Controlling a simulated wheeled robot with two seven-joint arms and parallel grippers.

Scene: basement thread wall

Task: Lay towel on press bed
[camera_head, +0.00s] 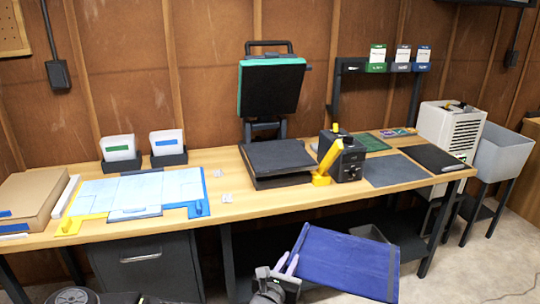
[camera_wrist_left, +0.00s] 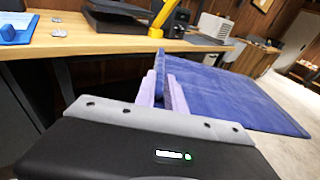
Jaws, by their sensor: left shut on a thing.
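My left gripper (camera_head: 285,268) is shut on the near left corner of a blue towel (camera_head: 345,262). The towel is spread out fairly flat in front of the table, below the tabletop. In the left wrist view the gripper's pale fingers (camera_wrist_left: 162,88) pinch the towel (camera_wrist_left: 235,95), which stretches away to the right. The heat press stands on the table, its black upper part (camera_head: 272,88) with a teal edge raised upright. Its dark flat bed (camera_head: 277,157) is bare. My right gripper is not in view.
A black box with a yellow handle (camera_head: 328,157) stands right of the bed. Blue and white sheets (camera_head: 140,193) lie at the table's left, beside a cardboard box (camera_head: 32,200). A white machine (camera_head: 449,128) and grey bin (camera_head: 498,152) stand at the right.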

